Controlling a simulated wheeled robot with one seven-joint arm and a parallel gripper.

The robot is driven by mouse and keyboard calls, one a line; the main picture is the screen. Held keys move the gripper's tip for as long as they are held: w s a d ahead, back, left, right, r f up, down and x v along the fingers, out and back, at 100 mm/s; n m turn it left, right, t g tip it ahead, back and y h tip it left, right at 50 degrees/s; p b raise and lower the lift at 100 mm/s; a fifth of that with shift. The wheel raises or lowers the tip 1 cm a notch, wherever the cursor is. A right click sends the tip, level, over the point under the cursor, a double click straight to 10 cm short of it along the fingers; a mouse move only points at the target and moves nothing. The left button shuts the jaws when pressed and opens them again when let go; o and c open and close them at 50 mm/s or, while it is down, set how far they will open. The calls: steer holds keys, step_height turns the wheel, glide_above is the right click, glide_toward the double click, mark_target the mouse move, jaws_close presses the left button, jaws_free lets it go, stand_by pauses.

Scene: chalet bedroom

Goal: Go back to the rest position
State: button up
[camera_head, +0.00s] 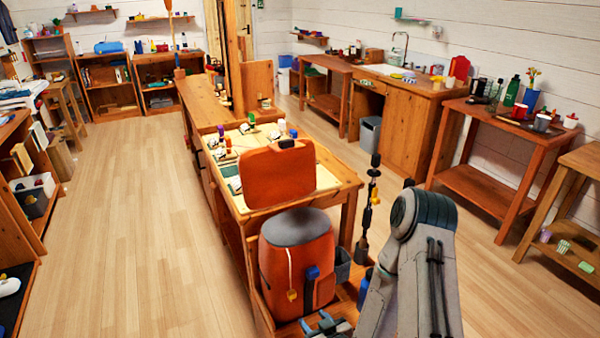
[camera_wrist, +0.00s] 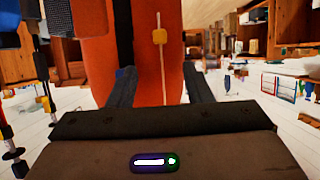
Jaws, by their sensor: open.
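My gripper (camera_wrist: 160,78) is open in the wrist view, its two dark fingers apart with nothing held between them. An orange bag (camera_wrist: 141,65) with a white cord and yellow pull stands beyond the fingers. In the head view the same orange bag (camera_head: 284,262) with a grey top stands at the front end of the long wooden workbench. My arm (camera_head: 420,265) is in the lower right of the head view, right of the bag. Whether the fingers touch the bag cannot be told.
An orange chair-back-like panel (camera_head: 276,180) rises behind the bag. A dark rod with yellow parts (camera_head: 367,212) stands between the bag and my arm. Wooden tables (camera_head: 490,150) with bottles and cups line the right wall. Shelves (camera_head: 105,85) line the back left. The left floor (camera_head: 130,210) is clear.

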steer(key=d+r+g+h+p, duration=0.1)
steer(key=d+r+g+h, duration=0.2)
steer(key=r, duration=0.5)
steer(key=d+r+g+h+p, duration=0.1)
steer(key=d+r+g+h, duration=0.1)
steer(key=d+r, duration=0.45)
steer(key=s+r+m+g+p, duration=0.1)
steer(key=s+r+m+g, duration=0.3)
steer(key=s+r, duration=1.2)
steer(key=shift+s+r+m+h, duration=0.25)
steer(key=shift+r+m, duration=0.35)
steer(key=shift+r, duration=0.35)
